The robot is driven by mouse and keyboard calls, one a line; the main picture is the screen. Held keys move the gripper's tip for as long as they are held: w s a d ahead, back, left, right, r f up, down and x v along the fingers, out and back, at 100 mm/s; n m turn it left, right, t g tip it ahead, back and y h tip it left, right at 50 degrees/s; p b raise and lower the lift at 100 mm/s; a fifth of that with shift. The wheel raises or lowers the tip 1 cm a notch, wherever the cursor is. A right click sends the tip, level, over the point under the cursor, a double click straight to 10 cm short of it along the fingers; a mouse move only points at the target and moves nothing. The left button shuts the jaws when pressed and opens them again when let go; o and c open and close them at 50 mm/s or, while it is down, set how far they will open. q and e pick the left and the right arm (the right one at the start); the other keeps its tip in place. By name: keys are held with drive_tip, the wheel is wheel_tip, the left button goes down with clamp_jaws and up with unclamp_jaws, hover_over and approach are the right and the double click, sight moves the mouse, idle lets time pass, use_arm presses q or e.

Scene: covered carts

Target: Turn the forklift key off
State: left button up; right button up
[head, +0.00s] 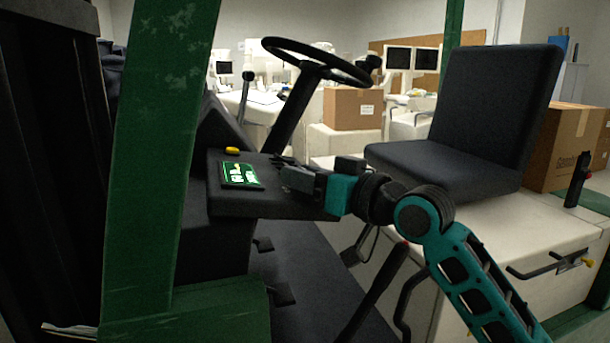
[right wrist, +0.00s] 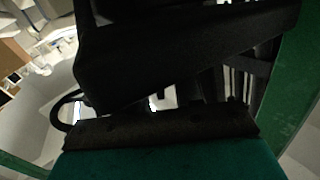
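I cannot make out the key in either view; my right gripper covers the right part of the console. My right gripper (head: 287,174) reaches in from the right, with its dark fingers at the console's right end, below the steering wheel. I cannot tell whether it touches anything or how far apart its fingers are. In the right wrist view a dark block, which looks like the console (right wrist: 185,55), fills the upper middle. My left gripper is not in view.
The steering wheel (head: 318,60) and its column (head: 293,115) rise just behind the gripper. The black seat (head: 495,100) stands to the right. A green post (head: 165,150) stands at left. Levers (head: 375,290) rise below my right arm. Cardboard boxes (head: 352,108) are in the background.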

drive_tip(key=shift+c, duration=0.3)
clamp_jaws()
